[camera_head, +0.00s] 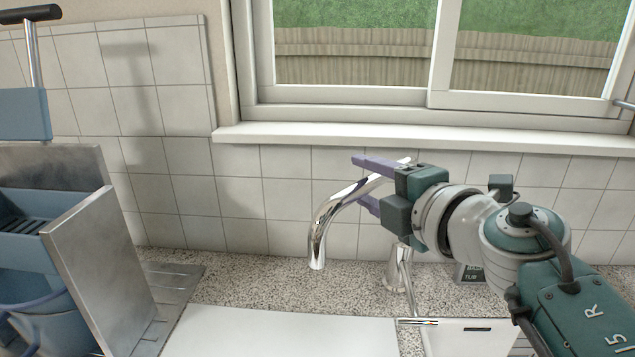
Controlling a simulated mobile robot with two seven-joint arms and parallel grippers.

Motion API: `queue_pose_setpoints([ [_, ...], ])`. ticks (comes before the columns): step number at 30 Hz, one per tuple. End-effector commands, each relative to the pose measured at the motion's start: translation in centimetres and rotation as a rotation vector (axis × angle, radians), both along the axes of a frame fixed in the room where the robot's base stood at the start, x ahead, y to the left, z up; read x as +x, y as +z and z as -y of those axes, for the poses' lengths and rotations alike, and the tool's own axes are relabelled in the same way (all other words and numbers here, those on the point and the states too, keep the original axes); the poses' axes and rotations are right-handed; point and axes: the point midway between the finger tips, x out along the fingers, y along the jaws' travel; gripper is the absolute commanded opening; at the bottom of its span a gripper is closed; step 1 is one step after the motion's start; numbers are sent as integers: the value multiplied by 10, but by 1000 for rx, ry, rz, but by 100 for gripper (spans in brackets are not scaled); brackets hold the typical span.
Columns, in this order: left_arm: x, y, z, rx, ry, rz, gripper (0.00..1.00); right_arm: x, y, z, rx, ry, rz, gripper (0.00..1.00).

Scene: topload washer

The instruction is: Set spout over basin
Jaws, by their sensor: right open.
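The chrome spout (320,228) arches from a base behind the counter's front edge, up and over to the left, with its outlet pointing down over the speckled counter. My right gripper (362,183) is open, with its purple fingers above and below the upper part of the spout. I cannot tell whether they touch it. A white basin (450,343) with a dark slot in its back wall shows at the bottom right, partly behind my right arm. The spout's outlet is left of this basin. My left gripper is out of view.
A white flat panel (280,332) lies left of the basin. A blue bucket unit with metal plates (97,265) stands at the left, beside a ridged metal surface (180,285). A small dark label (469,273) stands behind my right arm. The window sill (300,135) runs above.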

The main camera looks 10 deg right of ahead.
Motion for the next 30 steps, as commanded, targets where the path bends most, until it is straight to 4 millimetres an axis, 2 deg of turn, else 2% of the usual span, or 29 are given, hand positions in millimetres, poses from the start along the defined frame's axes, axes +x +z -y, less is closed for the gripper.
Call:
queue_pose_setpoints([
  [2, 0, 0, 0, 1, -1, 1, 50, 0, 0, 0, 0, 0, 0, 55],
  [16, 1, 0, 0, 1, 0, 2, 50, 0, 0, 0, -1, -1, 0, 2],
  [30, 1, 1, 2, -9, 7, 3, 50, 0, 0, 1, -1, -1, 0, 0],
])
